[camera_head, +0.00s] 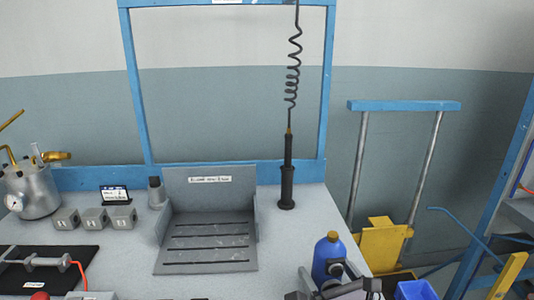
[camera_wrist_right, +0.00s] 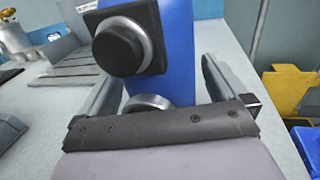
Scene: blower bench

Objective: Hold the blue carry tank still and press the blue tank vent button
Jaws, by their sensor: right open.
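The blue carry tank (camera_head: 322,258) stands upright at the bench's front right, with a brass-coloured top. A black round button (camera_wrist_right: 119,46) on a square black plate faces the camera on the tank's side in the right wrist view, where the blue body (camera_wrist_right: 176,50) fills the upper middle. A grey round fitting (camera_wrist_right: 148,102) sits below the button. My right gripper (camera_head: 335,284) is at the tank's near side. In the wrist view its open fingers (camera_wrist_right: 163,75) lie on either side of the tank's lower part; contact cannot be told. My left gripper is not in view.
A grey slotted cradle (camera_head: 208,262) stands left of the tank. A black tool (camera_head: 287,185) with a coiled cord stands behind it. A metal pot (camera_head: 37,195) and several grey blocks are at left. A yellow cart (camera_head: 381,245) and blue bin (camera_head: 415,290) are beyond the right edge.

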